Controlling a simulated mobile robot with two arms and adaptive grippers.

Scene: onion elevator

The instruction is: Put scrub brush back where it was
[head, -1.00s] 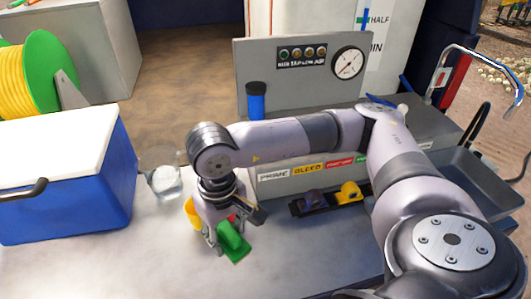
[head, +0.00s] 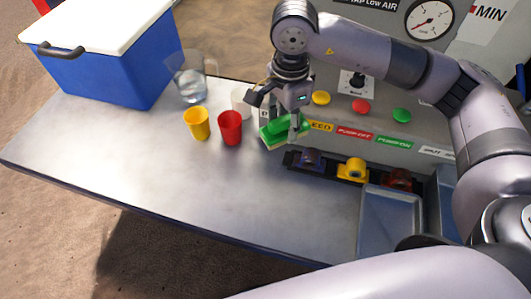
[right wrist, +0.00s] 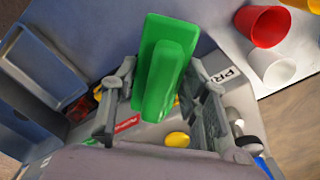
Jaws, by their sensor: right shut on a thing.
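The scrub brush is a green block with a thin yellowish underside (head: 284,132). My right gripper (head: 292,122) is shut on it and holds it in front of the panel, left of the dark valve strip. The brush appears to be above the table, but its exact height is unclear. In the right wrist view the green brush (right wrist: 165,65) sits between the two grey fingers of the gripper (right wrist: 160,100). My left gripper is not in view.
A yellow cup (head: 196,123), red cup (head: 230,128) and white cup (head: 241,101) stand left of the brush. A clear pitcher (head: 190,80) and blue cooler (head: 115,60) stand behind. A grey tray (head: 388,225) is at right. The front table (head: 190,190) is clear.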

